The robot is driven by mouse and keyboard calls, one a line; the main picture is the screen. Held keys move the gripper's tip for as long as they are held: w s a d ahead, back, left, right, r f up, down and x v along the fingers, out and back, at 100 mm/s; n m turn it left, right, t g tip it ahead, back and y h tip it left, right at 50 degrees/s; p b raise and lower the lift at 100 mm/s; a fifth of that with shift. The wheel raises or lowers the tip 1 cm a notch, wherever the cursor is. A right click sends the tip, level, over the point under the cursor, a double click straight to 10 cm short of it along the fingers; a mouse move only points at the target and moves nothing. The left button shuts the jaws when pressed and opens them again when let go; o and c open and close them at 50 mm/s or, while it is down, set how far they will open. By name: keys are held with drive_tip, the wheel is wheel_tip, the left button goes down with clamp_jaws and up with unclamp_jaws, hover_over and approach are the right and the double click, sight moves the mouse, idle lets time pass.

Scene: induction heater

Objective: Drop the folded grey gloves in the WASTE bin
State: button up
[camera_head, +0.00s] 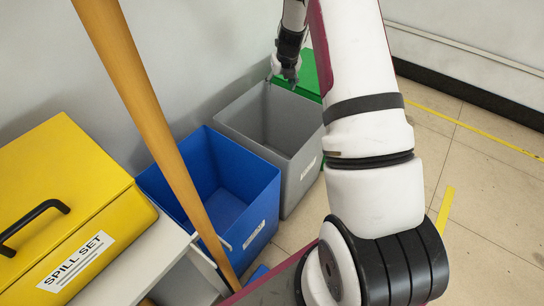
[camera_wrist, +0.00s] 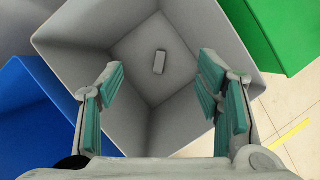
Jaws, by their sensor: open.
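My gripper (camera_head: 289,74) is over the far end of the grey bin (camera_head: 236,118) in the head view. In the wrist view its fingers (camera_wrist: 161,68) are wide apart with nothing between them. The wrist view looks down into the grey bin (camera_wrist: 88,24). A small pale grey oblong bundle (camera_wrist: 159,62), which looks like the folded gloves, lies on the bin floor, well below the fingertips and apart from them. In the head view I cannot make out the bundle. The grey bin has a white label (camera_head: 308,168), too small to read.
A blue bin (camera_head: 210,163) stands beside the grey one, nearer me, and a green bin (camera_head: 309,80) stands beyond it. A yellow spill set case (camera_head: 70,200) sits on a shelf at left. A wooden pole (camera_head: 150,110) slants across the near side. Open floor lies right.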

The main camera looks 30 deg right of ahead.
drive_tip(key=shift+v, duration=2.05)
